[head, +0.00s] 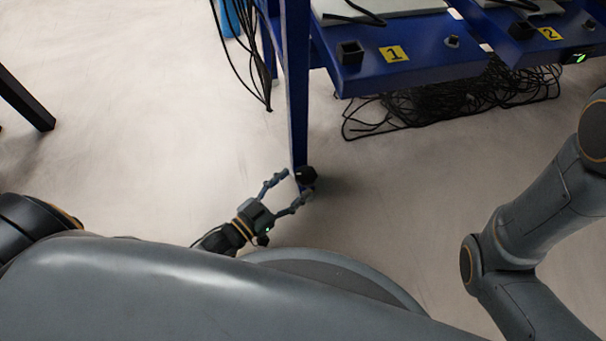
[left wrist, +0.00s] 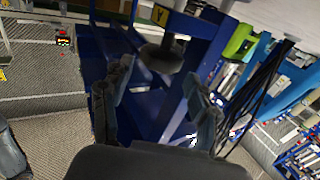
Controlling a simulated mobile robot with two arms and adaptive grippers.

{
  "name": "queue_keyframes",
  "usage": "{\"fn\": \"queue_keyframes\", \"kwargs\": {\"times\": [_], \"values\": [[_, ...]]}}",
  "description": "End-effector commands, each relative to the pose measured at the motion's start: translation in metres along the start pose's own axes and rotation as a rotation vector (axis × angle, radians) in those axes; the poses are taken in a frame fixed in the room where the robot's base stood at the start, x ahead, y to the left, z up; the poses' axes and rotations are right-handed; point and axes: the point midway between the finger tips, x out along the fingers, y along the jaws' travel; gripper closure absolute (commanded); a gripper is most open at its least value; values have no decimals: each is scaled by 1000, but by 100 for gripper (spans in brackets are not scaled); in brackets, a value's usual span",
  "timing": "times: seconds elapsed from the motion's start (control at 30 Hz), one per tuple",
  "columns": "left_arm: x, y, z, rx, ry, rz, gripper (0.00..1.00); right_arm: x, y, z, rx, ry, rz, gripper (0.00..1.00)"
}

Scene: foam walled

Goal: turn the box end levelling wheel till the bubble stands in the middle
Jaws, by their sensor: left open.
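The levelling wheel (head: 306,175) is a small dark round knob at the foot of a blue upright post. In the left wrist view it shows as a dark grey disc (left wrist: 160,58) under a blue part with a yellow tag. My left gripper (head: 296,184) is open, with one finger to each side of the wheel in the head view. In the left wrist view its spread fingers (left wrist: 158,76) stand left and right, below the wheel, and no grip on it shows. I cannot make out the bubble. My right gripper is out of view.
A blue bench shelf (head: 430,55) with yellow number tags stands to the right of the post (head: 297,90). Black cables (head: 450,103) lie heaped beneath it, and others (head: 240,50) hang left of the post. The pale floor (head: 150,120) to the left is mostly clear.

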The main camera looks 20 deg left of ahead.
Motion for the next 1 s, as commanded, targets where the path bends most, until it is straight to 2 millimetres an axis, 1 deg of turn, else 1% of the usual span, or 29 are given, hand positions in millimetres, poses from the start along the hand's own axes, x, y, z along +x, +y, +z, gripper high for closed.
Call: {"fn": "queue_keyframes", "kwargs": {"times": [0.03, 0.1, 0.2, 0.33, 0.5, 1.0], "values": [[-13, 1, 0, -1, -3, 1, 40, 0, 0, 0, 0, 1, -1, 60], [-28, 0, 1, 0, -4, 0, 40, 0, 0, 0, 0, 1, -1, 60], [-46, 1, 0, -1, -1, 1, 40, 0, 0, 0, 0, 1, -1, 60], [-62, 0, 0, 0, -1, 0, 40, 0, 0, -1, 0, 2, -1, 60], [-70, 0, 0, -1, 1, 0, 40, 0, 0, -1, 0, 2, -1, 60], [-70, 0, 0, 0, 2, 0, 40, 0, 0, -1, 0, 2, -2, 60]]}}
